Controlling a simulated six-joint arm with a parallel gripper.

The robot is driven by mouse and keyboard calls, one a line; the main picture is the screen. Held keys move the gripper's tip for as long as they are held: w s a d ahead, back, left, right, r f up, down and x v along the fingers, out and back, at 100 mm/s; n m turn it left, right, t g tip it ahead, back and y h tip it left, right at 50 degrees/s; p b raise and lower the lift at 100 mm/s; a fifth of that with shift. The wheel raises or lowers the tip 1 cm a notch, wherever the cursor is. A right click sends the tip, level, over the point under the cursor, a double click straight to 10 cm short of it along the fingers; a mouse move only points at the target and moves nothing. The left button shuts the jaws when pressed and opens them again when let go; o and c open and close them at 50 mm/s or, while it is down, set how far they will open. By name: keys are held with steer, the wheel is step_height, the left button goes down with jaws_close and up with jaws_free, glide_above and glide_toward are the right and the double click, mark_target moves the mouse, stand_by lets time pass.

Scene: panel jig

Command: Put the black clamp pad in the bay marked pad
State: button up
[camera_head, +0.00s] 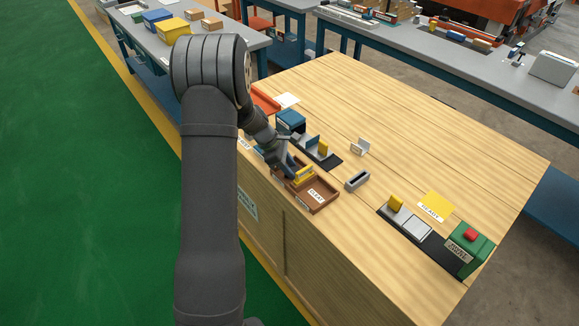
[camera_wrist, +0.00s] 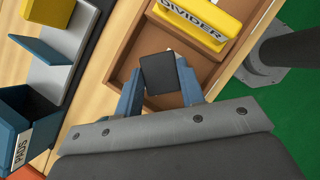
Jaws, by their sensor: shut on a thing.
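The black clamp pad (camera_wrist: 159,73) is a small dark square between the two blue fingers of my gripper (camera_wrist: 160,85) in the wrist view. My gripper is shut on it. Pad and fingers are over one compartment of the brown wooden tray (camera_wrist: 117,75), beside a yellow block marked DIVIDER (camera_wrist: 205,18). I cannot tell whether the pad touches the tray floor. In the head view my gripper (camera_head: 287,170) is at the tray's left part and hides the pad. The tray (camera_head: 325,207) has a white label, too small to read surely, in its right part. No pad marking shows on the compartment under my gripper.
A blue box marked PADS (camera_wrist: 20,108) stands near the tray; a blue box (camera_head: 290,120) shows in the head view. A grey fixture (camera_head: 317,152) with blue and yellow parts and a grey slotted block (camera_head: 357,180) stand close.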

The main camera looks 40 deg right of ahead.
steer(key=shift+f, duration=0.15)
steer(key=o, duration=1)
steer(key=v, duration=1.2)
steer(key=x, duration=1.2)
steer(key=shift+s, duration=0.1)
step_height(320, 180, up, 2)
steer(key=shift+r, duration=1)
